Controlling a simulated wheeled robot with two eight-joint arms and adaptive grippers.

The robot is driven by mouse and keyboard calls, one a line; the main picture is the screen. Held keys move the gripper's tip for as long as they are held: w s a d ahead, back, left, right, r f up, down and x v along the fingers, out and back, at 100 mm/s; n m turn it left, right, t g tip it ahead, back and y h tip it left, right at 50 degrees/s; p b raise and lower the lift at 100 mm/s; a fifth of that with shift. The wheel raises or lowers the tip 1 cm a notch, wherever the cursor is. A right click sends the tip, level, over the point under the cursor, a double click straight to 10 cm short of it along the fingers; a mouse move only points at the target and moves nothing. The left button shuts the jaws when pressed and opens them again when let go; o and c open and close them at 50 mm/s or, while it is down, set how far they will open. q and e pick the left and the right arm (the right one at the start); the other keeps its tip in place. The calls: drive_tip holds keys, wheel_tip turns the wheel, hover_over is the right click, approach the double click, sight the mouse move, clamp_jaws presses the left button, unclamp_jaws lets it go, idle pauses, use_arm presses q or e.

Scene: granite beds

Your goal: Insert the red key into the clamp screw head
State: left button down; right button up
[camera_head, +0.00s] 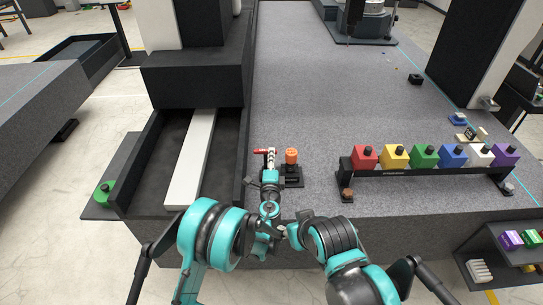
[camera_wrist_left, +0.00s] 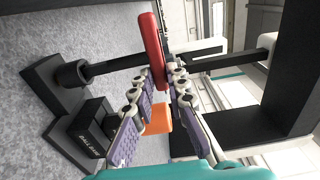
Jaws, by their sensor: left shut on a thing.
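The red key (camera_wrist_left: 152,48) is held between the fingertips of my left gripper (camera_wrist_left: 166,92), with its red body standing up past them in the left wrist view. In the head view the left gripper (camera_head: 268,164) is over the near left edge of the granite bed, with the red key (camera_head: 261,151) at its tip. A dark rod (camera_wrist_left: 125,65) with a round black end (camera_wrist_left: 72,75) passes close behind the key in the wrist view. I cannot tell whether this belongs to the clamp screw, and the screw head is not clearly identifiable.
An orange piece (camera_head: 291,156) on a dark base stands just right of the left gripper. A black rack (camera_head: 420,173) carries several coloured blocks further right. A channel with a white bar (camera_head: 192,160) lies left. The bed's middle (camera_head: 330,80) is clear.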

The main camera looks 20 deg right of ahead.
use_arm(q)
drive_tip(key=shift+f, duration=1.15)
drive_tip(key=c, duration=1.4)
unclamp_jaws()
drive_tip(key=v, duration=0.5)
